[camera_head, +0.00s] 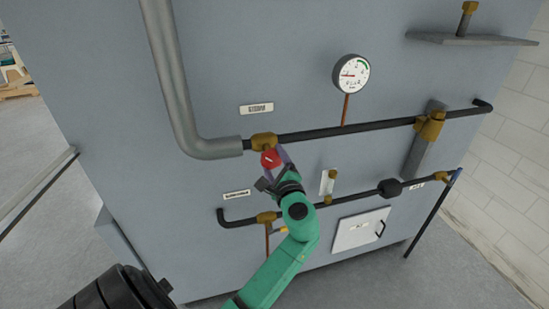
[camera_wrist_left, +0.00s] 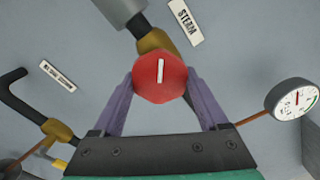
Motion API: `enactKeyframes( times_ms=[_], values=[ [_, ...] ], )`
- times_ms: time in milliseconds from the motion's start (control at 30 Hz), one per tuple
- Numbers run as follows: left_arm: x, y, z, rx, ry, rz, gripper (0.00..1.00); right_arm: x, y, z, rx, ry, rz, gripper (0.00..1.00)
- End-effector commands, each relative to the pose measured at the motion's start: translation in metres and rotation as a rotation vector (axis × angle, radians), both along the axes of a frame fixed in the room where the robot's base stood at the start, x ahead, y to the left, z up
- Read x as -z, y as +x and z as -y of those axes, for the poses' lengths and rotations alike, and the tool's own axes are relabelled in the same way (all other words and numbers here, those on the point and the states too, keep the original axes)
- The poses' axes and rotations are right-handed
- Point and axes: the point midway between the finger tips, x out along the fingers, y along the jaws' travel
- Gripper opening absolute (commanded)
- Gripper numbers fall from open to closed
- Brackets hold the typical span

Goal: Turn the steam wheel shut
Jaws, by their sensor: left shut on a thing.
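The steam wheel (camera_head: 270,158) is a small red handwheel under a brass valve (camera_head: 263,142) on the upper dark pipe. In the left wrist view the red wheel (camera_wrist_left: 159,77) faces the camera, with a white bar mark upright across its middle. My left gripper (camera_head: 272,161) reaches up to the wheel from below. In the left wrist view its two purple fingers (camera_wrist_left: 160,84) stand on either side of the wheel, shut on it at its left and right edges. The label STEAM (camera_wrist_left: 187,20) is beside the valve. My right gripper is not in view.
A round gauge (camera_head: 351,74) stands above the upper pipe. A lower pipe (camera_head: 350,200) with a brass valve (camera_head: 267,217) runs beneath, close to my left arm. A white hatch (camera_head: 361,230) is at lower right. A shelf (camera_head: 470,39) juts out at upper right.

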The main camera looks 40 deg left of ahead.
Motion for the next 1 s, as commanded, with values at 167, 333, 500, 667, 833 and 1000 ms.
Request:
enactKeyframes(
  times_ms=[167,333,500,667,833,1000],
  values=[
    [-0.0076,-0.0001,-0.0016,-0.001,0.106,-0.123,0.2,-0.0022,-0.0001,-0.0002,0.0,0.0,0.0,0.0],
    [-0.0073,-0.0006,-0.0019,-0.004,0.199,-0.255,0.21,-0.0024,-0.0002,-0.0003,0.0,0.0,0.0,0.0],
    [-0.0068,-0.0008,-0.0019,-0.003,0.289,-0.386,0.21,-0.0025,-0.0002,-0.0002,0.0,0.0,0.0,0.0],
    [-0.0063,-0.0011,-0.0019,-0.004,0.367,-0.5,0.21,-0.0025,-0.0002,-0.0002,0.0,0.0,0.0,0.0],
    [-0.006,-0.0017,-0.0025,-0.006,0.435,-0.599,0.21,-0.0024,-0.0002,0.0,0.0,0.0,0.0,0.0],
    [-0.0056,-0.0018,-0.0024,-0.005,0.481,-0.666,0.21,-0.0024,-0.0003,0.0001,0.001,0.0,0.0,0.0]
  ],
)
